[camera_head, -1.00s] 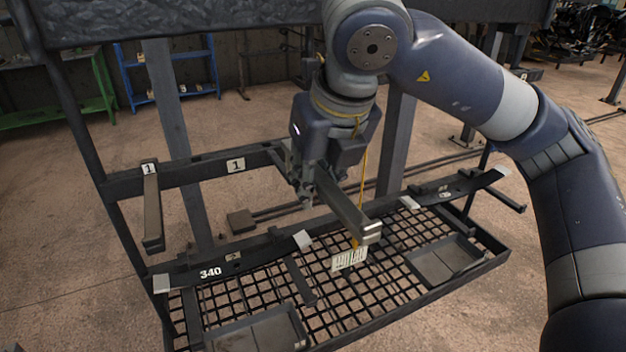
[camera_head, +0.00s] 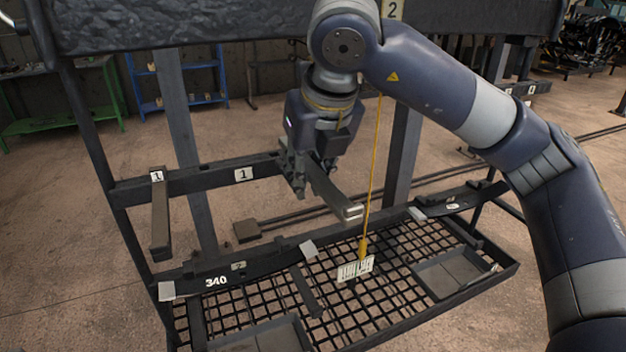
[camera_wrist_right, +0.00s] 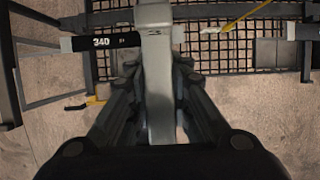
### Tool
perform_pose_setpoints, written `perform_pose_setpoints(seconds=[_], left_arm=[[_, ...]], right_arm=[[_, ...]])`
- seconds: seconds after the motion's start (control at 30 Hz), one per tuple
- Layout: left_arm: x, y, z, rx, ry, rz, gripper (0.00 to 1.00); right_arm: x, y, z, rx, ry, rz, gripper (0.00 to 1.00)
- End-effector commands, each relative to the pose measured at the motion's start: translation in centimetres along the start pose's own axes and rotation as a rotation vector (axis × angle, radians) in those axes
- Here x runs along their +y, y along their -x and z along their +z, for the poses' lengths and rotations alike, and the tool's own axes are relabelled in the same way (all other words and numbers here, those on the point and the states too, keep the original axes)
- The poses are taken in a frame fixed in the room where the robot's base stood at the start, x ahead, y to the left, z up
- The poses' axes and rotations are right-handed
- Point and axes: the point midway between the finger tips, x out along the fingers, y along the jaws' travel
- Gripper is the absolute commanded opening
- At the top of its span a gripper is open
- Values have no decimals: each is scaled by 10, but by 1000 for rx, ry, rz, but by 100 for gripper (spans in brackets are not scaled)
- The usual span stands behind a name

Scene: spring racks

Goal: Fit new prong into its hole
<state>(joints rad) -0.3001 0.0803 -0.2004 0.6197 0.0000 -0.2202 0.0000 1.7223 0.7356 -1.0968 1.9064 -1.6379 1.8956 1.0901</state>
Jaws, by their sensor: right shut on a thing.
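My right gripper (camera_head: 302,174) hangs in front of the rack and is shut on a grey bar-like prong (camera_head: 334,192). The prong sticks out toward the lower right, its pale end nearest me. In the right wrist view the prong (camera_wrist_right: 159,85) runs up between the two fingers (camera_wrist_right: 160,108). The rack's dark rail (camera_head: 215,178) with label 1 runs behind and left of the gripper. The hole is not visible; the gripper covers the rail's right end. Another prong (camera_head: 160,220), also labelled 1, projects from the rail's left end. My left gripper is not in view.
Below is a curved dark bar (camera_head: 260,258) marked 340, above a mesh shelf (camera_head: 385,280) with shallow trays. A barcode tag (camera_head: 356,269) hangs on a yellow cord right of the prong. A thick dark beam (camera_head: 200,22) crosses above. Posts stand behind the rail.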

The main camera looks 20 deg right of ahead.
Motion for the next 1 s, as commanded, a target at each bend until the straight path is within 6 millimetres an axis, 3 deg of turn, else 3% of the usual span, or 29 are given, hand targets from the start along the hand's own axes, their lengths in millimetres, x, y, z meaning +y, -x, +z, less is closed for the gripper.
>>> perform_pose_setpoints(seconds=[1.0], left_arm=[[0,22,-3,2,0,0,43]], right_arm=[[1,-26,70,-2,-2,3,0]])
